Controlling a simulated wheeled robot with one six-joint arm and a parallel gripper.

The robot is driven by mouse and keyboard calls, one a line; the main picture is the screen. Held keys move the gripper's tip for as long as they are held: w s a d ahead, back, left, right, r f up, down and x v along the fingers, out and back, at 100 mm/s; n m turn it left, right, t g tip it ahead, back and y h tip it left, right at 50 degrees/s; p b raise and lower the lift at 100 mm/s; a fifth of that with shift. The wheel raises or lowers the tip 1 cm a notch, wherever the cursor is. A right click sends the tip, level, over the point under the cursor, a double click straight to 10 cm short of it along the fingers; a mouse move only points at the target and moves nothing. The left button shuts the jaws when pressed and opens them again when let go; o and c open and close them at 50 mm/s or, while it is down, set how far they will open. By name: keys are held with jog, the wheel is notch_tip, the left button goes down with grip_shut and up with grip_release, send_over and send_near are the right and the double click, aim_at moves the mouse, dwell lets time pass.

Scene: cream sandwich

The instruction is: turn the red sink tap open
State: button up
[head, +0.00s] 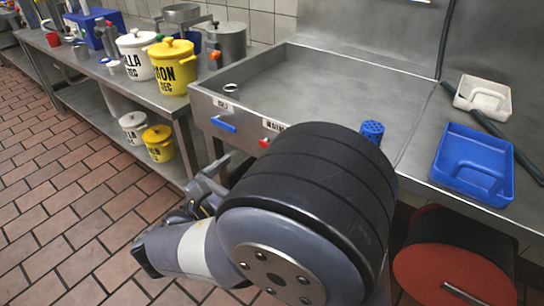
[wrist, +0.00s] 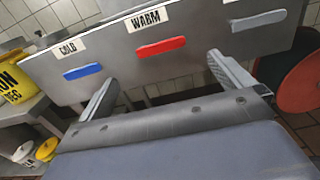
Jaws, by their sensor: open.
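The red sink tap (wrist: 161,47) is a flat bar handle below a WARM label on the grey sink front, in the upper middle of the wrist view. In the head view its red end (head: 264,143) shows beside my large arm link, which hides the rest. My gripper (wrist: 162,67) is open. In the wrist view its two grey fingers point toward the panel, one on each side of the red handle, with nothing held between them. In the head view my gripper (head: 207,185) is below and left of the red tap, partly hidden by my arm.
A blue handle (wrist: 83,71) under a COLD label is left of the red one, and a grey handle (wrist: 258,20) is right. The steel sink (head: 310,85) lies behind the panel. Yellow (head: 174,70) and white (head: 135,55) buckets stand left. A red disc (head: 440,250) is lower right.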

jog(key=b+x, duration=0.2)
jog(key=x, duration=0.7)
jog(key=shift+d, duration=0.1)
jog(key=shift+c, duration=0.4)
jog(key=c, duration=1.3)
